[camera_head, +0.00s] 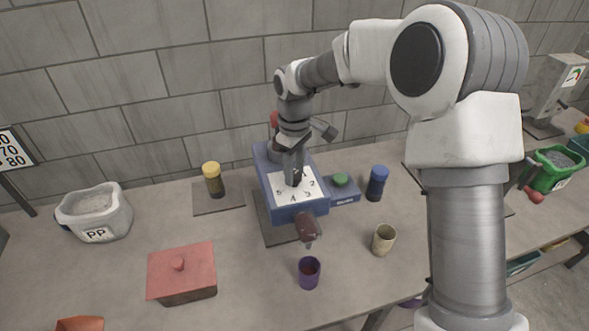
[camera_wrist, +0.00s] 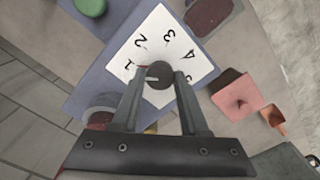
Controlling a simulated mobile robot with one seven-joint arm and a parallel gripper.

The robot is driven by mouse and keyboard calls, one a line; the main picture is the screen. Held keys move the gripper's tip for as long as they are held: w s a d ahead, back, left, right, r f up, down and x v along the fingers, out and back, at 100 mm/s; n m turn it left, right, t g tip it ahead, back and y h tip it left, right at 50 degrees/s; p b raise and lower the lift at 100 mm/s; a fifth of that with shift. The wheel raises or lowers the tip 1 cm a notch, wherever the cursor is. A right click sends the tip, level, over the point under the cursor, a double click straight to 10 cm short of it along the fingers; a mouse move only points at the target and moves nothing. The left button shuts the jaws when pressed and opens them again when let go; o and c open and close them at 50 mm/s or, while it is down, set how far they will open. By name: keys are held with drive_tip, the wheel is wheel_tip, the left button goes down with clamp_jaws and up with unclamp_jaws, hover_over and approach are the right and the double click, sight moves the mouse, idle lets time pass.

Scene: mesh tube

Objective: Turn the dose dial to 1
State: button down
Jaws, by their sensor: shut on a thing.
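The blue dosing machine (camera_head: 314,208) stands on the table with a white numbered face on top. The black dose dial (camera_head: 293,178) sits in the middle of that face. In the wrist view the dial (camera_wrist: 158,74) shows a short pale mark on its left side, toward the side of the 1 (camera_wrist: 128,66); the exact alignment is hard to tell. The 2, 3 and 4 run around the face from there. My gripper (camera_head: 292,168) points down over the face. In the wrist view my gripper (camera_wrist: 161,79) has a finger on each side of the dial and is shut on it.
A green button (camera_head: 340,180) on a blue box adjoins the machine at right. A brown-red piece (camera_head: 306,227) projects at its front. Around it stand a yellow-lidded jar (camera_head: 213,179), a blue jar (camera_head: 377,183), a beige cup (camera_head: 384,239), a purple cup (camera_head: 309,272) and a red-lidded box (camera_head: 181,273).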

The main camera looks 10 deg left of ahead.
sight(295, 174)
drive_tip(key=shift+r, duration=0.1)
drive_tip(key=shift+c, duration=2.1)
unclamp_jaws()
wheel_tip(295, 174, up, 17)
drive_tip(key=shift+r, duration=0.2)
